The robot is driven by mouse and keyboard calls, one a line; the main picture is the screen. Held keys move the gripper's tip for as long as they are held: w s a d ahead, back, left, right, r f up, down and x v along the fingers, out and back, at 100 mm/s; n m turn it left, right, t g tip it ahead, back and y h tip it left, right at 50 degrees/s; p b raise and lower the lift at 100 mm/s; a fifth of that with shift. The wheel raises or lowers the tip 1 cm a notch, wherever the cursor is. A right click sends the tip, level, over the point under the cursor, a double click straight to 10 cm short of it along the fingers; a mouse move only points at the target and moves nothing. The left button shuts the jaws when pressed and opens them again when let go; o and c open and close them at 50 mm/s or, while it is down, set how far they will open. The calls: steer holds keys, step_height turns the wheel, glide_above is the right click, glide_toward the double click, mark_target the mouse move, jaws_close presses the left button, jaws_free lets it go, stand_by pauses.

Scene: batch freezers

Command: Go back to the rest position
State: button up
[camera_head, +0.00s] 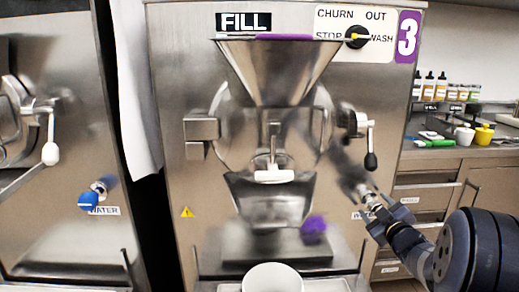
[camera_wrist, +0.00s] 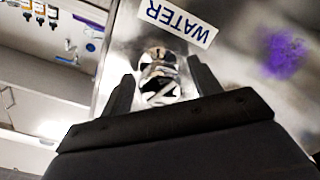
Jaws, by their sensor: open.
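My arm enters the head view from the lower right. My gripper (camera_head: 368,200) is at the lower right front of machine 3 (camera_head: 165,120), by a mostly covered water label (camera_head: 360,215). In the wrist view my gripper (camera_wrist: 162,85) has its two fingers apart. A shiny metal fitting (camera_wrist: 160,75) shows between them, just below the WATER label (camera_wrist: 178,20); I cannot tell whether the fingers touch it. A purple knob-like shape (camera_head: 313,228) shows left of my gripper in the head view. A blurred purple patch (camera_wrist: 285,55) is at the right of the wrist view.
A hopper (camera_head: 277,65), a spout lever (camera_head: 272,172) and a side lever (camera_head: 370,158) are on machine 3. A white container (camera_head: 272,278) stands below. Another machine (camera_head: 60,240) is at the left. A counter (camera_head: 455,150) with bottles and cups is at the right.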

steer(key=shift+w, duration=0.65)
steer(key=shift+s, duration=0.15)
